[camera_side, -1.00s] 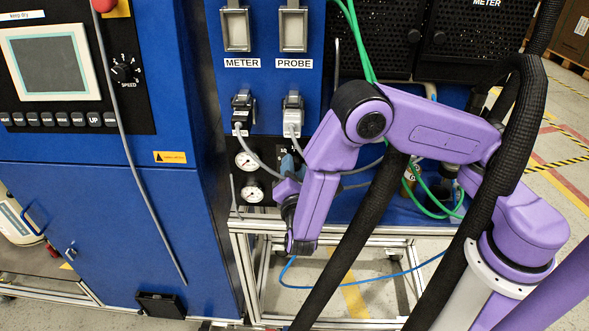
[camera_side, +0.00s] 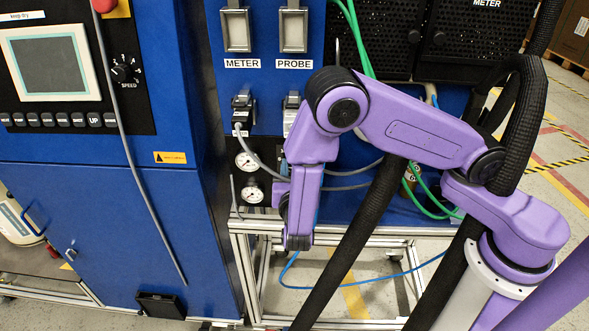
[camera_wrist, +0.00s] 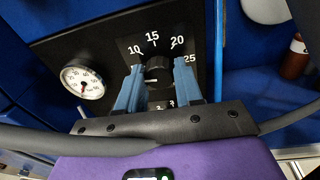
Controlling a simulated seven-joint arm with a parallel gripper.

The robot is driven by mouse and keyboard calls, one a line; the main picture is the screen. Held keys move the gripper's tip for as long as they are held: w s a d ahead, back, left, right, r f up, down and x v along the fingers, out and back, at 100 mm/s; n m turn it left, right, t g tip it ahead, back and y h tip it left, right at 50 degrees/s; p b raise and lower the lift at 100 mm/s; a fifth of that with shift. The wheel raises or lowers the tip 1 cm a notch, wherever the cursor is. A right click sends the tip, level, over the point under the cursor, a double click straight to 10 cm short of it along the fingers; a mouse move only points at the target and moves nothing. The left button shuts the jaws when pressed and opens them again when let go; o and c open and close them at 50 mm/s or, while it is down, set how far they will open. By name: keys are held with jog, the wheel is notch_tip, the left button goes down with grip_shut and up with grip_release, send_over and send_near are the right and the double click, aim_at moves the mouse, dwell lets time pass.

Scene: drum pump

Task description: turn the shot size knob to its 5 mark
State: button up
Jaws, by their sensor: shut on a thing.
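The shot size knob (camera_wrist: 158,77) is a round black knob on a black panel in the wrist view. White numbers 10, 15, 20 and 25 run around its upper side. My gripper (camera_wrist: 158,65) has one blue finger on each side of the knob and is shut on it. The left finger covers the left part of the scale, and no 5 mark shows. A small pale line shows low on the knob, but where it points is hard to tell. In the side view my purple arm hides the knob and the gripper's fingers.
A round white gauge (camera_wrist: 82,82) sits left of the knob. In the side view two gauges (camera_side: 247,162) are left of my arm, with grey cables from the METER and PROBE connectors (camera_side: 243,110) close by. A blue cabinet (camera_side: 95,215) stands at the left.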

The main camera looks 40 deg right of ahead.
jog(key=shift+n, duration=0.6)
jog(key=o, duration=1)
jog(key=shift+o, duration=0.2)
jog(key=v, duration=1.7)
jog(key=shift+a, duration=0.2)
jog(key=shift+s+r, duration=0.1)
jog(key=shift+r, duration=0.05)
jog(key=s+d+r+m+g+y, duration=0.1)
jog(key=s+d+r+m+g, duration=0.1)
jog(key=d+m+g, duration=0.3)
jog(key=s+d+r+m+g+y, duration=0.1)
jog(key=s+d+r+m+g, duration=0.2)
jog(key=d, duration=0.4)
jog(key=s+d+r+m+g+y, duration=0.4)
jog(key=s+d+m+g+y, duration=0.1)
jog(key=s+y, duration=0.4)
jog(key=d+m, duration=0.1)
jog(key=m, duration=0.1)
jog(key=shift+s+d+m, duration=0.35)
jog(key=shift+m, duration=0.05)
